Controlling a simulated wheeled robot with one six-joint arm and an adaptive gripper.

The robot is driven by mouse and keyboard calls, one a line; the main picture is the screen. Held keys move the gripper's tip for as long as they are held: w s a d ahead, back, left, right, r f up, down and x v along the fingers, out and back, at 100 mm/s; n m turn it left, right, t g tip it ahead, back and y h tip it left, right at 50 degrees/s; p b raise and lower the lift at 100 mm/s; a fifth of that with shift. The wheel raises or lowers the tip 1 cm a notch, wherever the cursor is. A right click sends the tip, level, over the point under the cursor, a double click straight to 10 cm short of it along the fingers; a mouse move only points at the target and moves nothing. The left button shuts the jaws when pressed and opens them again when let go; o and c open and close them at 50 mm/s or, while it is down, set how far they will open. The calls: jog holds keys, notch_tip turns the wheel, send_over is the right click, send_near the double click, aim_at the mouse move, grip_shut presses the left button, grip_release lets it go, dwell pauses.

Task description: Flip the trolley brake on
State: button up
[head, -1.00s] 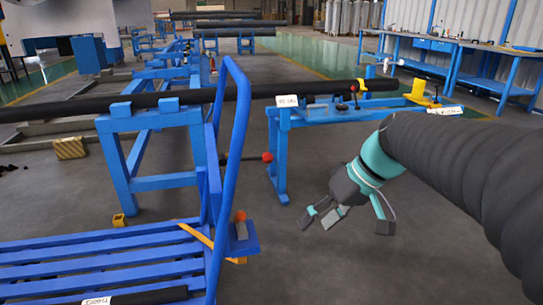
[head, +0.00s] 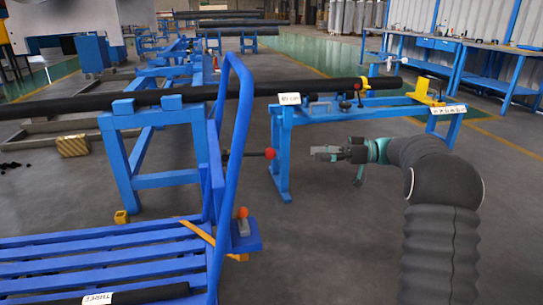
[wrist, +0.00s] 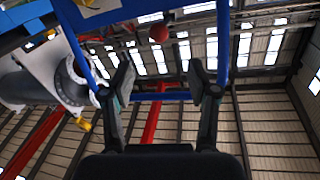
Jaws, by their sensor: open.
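The blue trolley (head: 95,255) stands at the lower left with its tall looped handle upright. At the handle's foot, a blue bracket (head: 246,240) carries a short grey lever with an orange-red knob (head: 242,213), which looks like the brake. My gripper (head: 321,153) is in the air to the right of the handle, higher in the picture than the brake and apart from it. Its fingers point left. In the wrist view the two fingers (wrist: 163,82) are apart with nothing between them. A red ball (wrist: 159,32) shows beyond them; I cannot tell which knob it is.
A rod with a red knob (head: 269,153) sticks out between the handle and my gripper. A blue pipe stand (head: 281,150) and a long dark pipe (head: 300,87) lie behind. Bare floor (head: 320,235) lies right of the trolley.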

aim_at(271, 154)
jog(key=a, duration=1.3)
jog(key=shift+s+a+p, duration=0.35)
jog(key=shift+s+p, duration=0.05)
grip_shut()
